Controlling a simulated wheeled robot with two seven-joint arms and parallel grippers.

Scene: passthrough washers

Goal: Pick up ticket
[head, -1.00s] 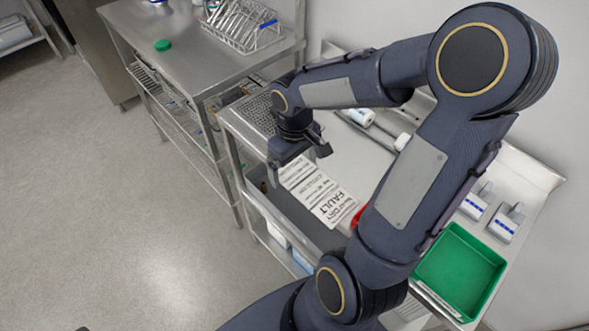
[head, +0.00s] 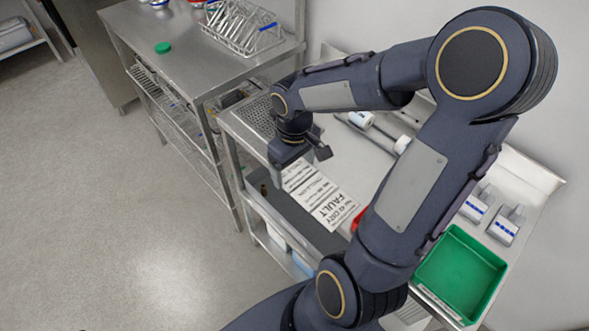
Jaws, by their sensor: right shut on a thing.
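The ticket (head: 328,203) is a white paper strip with black print, including the word FAULT. It lies along the front edge of the steel table, its near end by a red object. My right gripper (head: 299,156) points down at the ticket's far end and is shut on it. The fingertips are partly hidden by the gripper body, and I cannot tell how far the ticket is lifted. My left gripper is out of view.
A green tray (head: 462,272) and two small grey-white blocks with blue marks (head: 503,232) are at the right. A white bottle (head: 361,118) lies behind my right gripper. A second steel table (head: 185,62) at the back holds a wire rack (head: 240,28) and a green lid (head: 163,48).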

